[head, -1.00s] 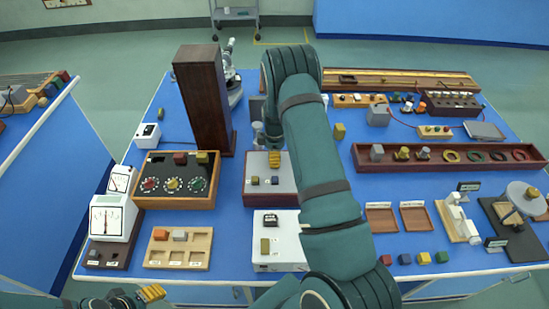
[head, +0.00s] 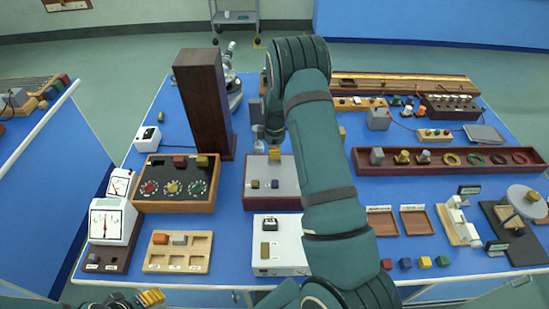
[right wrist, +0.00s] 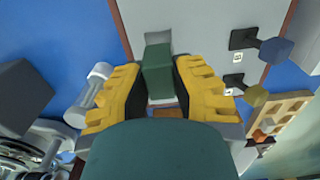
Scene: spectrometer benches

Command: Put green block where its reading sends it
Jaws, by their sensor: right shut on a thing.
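A dark green block (right wrist: 157,72) is between the yellow fingers of my right gripper (right wrist: 158,88), which is shut on it. In the head view the fingertips of my right gripper (head: 274,155) show at the far edge of a grey-topped box with wooden sides (head: 286,175); my arm hides the block there. In the right wrist view the block is over the box's grey top (right wrist: 195,20), beside a lighter grey square; I cannot tell whether it touches. My left gripper (head: 151,297) is low at the left, its opening unclear.
Two shallow wooden trays (head: 414,234) with unreadable labels lie right of my arm. Several small coloured cubes, one green (head: 442,261), line the front edge. A tall dark wooden column (head: 204,105) stands just left of my right gripper. A white instrument (head: 282,232) stands in front.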

